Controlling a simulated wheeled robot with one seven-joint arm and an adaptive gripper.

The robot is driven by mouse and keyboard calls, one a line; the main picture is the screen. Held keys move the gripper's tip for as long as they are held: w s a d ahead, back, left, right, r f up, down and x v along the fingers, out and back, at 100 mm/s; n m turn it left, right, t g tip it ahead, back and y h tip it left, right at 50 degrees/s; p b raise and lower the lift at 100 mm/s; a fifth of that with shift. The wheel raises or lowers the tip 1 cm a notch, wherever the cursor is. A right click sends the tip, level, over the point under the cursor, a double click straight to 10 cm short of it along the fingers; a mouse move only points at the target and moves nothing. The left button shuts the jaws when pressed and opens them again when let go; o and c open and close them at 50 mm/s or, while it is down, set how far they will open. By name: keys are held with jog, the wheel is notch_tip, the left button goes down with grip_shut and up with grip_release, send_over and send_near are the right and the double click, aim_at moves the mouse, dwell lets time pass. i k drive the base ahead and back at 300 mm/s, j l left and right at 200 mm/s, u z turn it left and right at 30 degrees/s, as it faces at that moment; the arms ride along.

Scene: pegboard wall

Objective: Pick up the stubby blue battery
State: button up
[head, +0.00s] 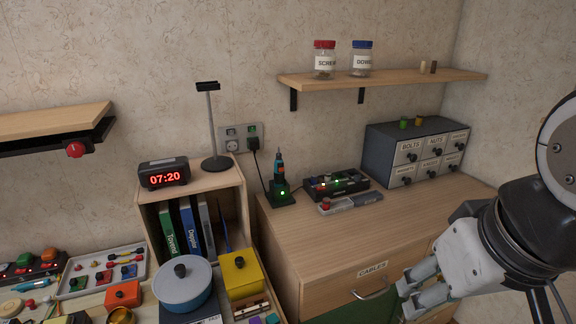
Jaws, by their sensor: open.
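I cannot pick out a stubby blue battery for certain. Small blue pieces lie in the pale parts tray (70,292) at the lower left, too small to name. A small blue-green block (272,320) is cut by the bottom edge. My gripper (404,298) is at the lower right, in front of the cabinet near the drawer labelled CABLES (335,287). Its fingers are apart with nothing seen between them.
The wooden cabinet top (420,207) has free room at its front. A charging screwdriver (279,178), a power strip (336,185) and a grey drawer unit (415,150) stand on it. A blue pot (182,287) and a yellow box (242,275) are left of it.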

aim_at(314, 178)
jog(key=i+l+u, duration=0.2)
jog(key=l, duration=0.3)
jog(key=l+u, duration=0.2)
jog(key=l, duration=0.35)
jog(key=i+l+u, duration=0.2)
jog(key=l, duration=0.35)
jog(key=k, duration=0.05)
